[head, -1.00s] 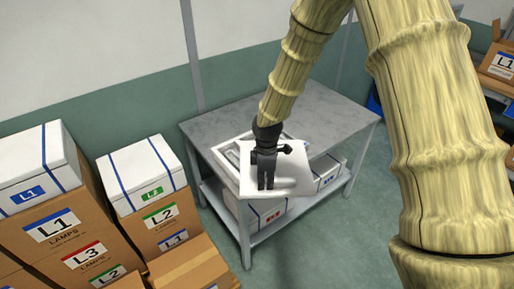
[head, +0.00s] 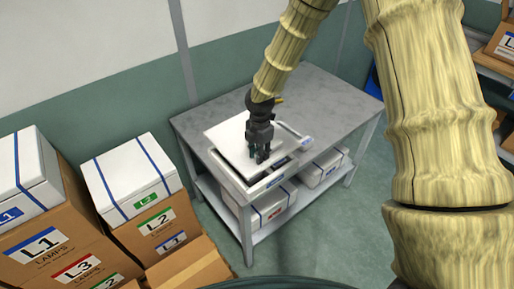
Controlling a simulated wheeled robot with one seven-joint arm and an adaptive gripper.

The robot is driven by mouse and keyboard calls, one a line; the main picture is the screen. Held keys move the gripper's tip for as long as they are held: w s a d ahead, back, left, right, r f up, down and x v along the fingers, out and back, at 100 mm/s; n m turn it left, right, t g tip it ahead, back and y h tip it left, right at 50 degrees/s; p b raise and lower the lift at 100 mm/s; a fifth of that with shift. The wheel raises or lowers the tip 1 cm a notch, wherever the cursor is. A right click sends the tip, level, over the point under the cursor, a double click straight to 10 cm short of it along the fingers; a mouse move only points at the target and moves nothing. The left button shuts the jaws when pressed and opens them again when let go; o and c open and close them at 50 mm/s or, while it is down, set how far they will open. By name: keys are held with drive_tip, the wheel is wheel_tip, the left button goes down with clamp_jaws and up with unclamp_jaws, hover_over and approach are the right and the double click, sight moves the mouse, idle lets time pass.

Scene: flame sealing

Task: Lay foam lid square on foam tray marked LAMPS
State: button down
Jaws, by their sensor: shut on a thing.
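The foam tray (head: 262,187) is white and sits near the front left of the grey metal table, with small blue marks too small to read. The white foam lid (head: 229,138) is a flat square panel above the tray. It covers the tray's back left part and is turned out of line with the rim. The tray's front and right rims and a strip of its dark inside show past the lid. My gripper (head: 260,158) is shut on the lid near its right front edge. I cannot tell whether the lid touches the rim.
The grey table (head: 325,95) is bare at its back and right. White strapped boxes (head: 323,168) stand on its lower shelf. Stacked cartons with white strapped boxes (head: 130,175) stand at the left. A shelf with a carton (head: 500,45) is at the far right.

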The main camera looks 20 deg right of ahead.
drive_tip(key=shift+s+f+b, duration=0.15)
drive_tip(key=shift+f+b, duration=0.25)
drive_tip(key=shift+f, duration=0.05)
drive_tip(key=shift+f+b, duration=2.05)
drive_tip(key=shift+f, duration=1.25)
drive_tip(key=c, duration=1.2)
unclamp_jaws()
drive_tip(key=shift+o, duration=0.2)
drive_tip(key=shift+r, duration=0.15)
drive_tip(key=shift+r+p, duration=2.85)
drive_tip(key=shift+r, duration=0.55)
